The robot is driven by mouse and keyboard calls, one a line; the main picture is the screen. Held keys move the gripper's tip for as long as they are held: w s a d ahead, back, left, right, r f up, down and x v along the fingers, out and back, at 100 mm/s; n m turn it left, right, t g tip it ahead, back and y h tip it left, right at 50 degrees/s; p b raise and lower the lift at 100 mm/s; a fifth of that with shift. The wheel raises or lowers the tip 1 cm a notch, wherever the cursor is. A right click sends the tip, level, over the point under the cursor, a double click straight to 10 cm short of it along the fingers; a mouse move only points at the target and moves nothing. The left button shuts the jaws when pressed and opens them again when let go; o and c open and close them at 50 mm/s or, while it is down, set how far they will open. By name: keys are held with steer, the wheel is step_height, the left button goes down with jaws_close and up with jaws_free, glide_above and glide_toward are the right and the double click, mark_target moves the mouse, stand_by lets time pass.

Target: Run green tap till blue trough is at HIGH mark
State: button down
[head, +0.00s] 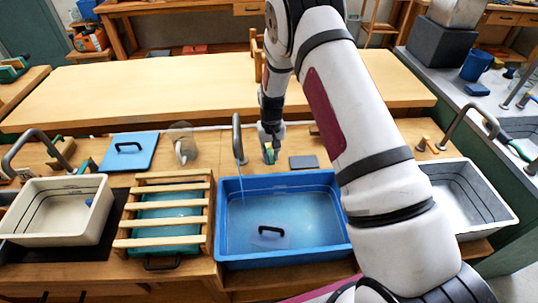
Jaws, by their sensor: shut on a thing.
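The blue trough (223,235) stands in the counter at the centre of the head view, with pale blue water in it. A grey spout (237,140) rises behind it, and a thin pale stream seems to fall from it into the trough. My gripper (270,151) is behind the trough, right of the spout, pointing down and shut on the small green tap (270,156), which it mostly hides. A black handle on a pale plate (270,235) shows in the water. I cannot make out a HIGH mark; my arm covers the trough's right end.
A cream trough (55,228) and a wooden slatted rack (165,215) stand left of the blue trough. A grey-white trough (470,195) is at right. A blue lid (128,165) and a dark grey block (303,162) lie on the counter. A long bare bench (150,95) runs behind.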

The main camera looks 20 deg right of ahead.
steer(key=d+n, duration=0.1)
steer(key=n+b, duration=0.1)
steer(key=n, duration=0.1)
steer(key=shift+w+d, duration=0.1)
steer(key=shift+d, duration=0.25)
steer(key=shift+w+d+n+b, duration=0.15)
steer(key=shift+d+n+b, duration=0.3)
steer(key=shift+n, duration=0.4)
steer(key=shift+w+d+n+b, duration=0.1)
steer(key=shift+d+n+b, duration=0.3)
steer(key=shift+n, duration=0.45)
steer(key=c, duration=1.5)
jaws_free()
steer(key=shift+r, duration=0.15)
step_height(320, 180, up, 12)
steer(key=shift+f, duration=0.15)
